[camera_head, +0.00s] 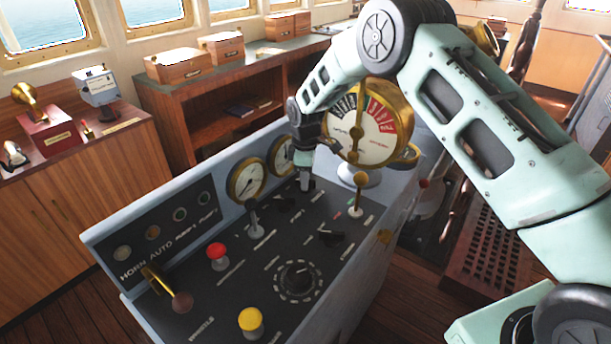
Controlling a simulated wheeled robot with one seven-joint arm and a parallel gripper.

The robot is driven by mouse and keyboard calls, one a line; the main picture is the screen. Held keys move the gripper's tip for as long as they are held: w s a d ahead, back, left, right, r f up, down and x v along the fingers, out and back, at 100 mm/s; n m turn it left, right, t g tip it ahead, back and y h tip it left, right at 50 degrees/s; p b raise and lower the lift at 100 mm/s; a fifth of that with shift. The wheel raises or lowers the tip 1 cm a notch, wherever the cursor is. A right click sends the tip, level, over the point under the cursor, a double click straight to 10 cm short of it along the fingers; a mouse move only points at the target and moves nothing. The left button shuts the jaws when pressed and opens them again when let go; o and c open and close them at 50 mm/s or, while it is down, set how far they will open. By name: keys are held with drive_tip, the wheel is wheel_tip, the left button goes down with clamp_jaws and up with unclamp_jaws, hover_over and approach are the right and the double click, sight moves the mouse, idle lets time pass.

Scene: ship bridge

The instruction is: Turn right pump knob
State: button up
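The sloped black control panel (225,285) of a grey console holds several controls, with small labels I cannot read well. One black pointer knob (328,236) sits at the panel's right side and is fully visible. Another dark knob (285,204) sits further back, just left of my gripper. I cannot tell from the labels which is the right pump knob. My gripper (306,184) points down over the back of the panel, between the gauges and the brass-tipped lever. Its fingers look close together, but their gap and any contact with the panel cannot be made out.
A large brass telegraph dial (362,125) rises behind. A round dial knob (298,277), red button (217,254) and yellow button (251,320) are nearer the front.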

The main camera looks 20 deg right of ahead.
clamp_jaws()
drive_tip(key=shift+m+b, duration=0.35)
drive_tip(key=shift+m, duration=0.05)
drive_tip(key=m+b, duration=0.2)
drive_tip(key=m, duration=0.2)
drive_tip(key=shift+m, duration=0.3)
drive_tip(key=m+b, duration=0.2)
drive_tip(key=m, duration=0.4)
drive_tip(key=shift+m, duration=0.4)
unclamp_jaws()
